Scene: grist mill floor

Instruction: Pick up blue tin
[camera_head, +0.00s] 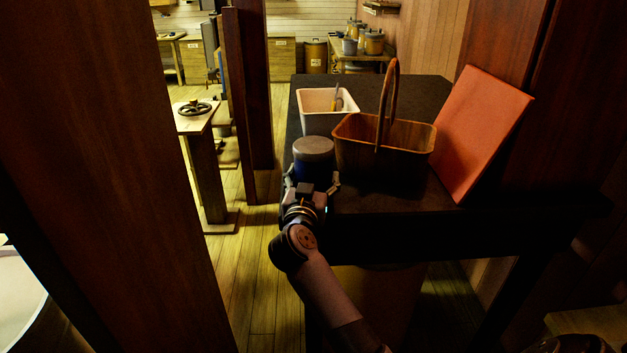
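The blue tin (313,166), with a grey lid, is upright at the near left edge of the dark table (385,200). My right gripper (311,187) is at its near side, with one finger at each side of the tin's lower body. The gripper and wrist hide the tin's base, so I cannot tell whether it rests on the table. I also cannot tell whether the fingers press on the tin or only stand around it. My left gripper is not in view.
A brown basket (385,155) with a tall handle stands close right of the tin. A white bin (318,119) is behind it. An orange-red panel (482,130) leans at the right. A large wooden post (100,180) stands at left.

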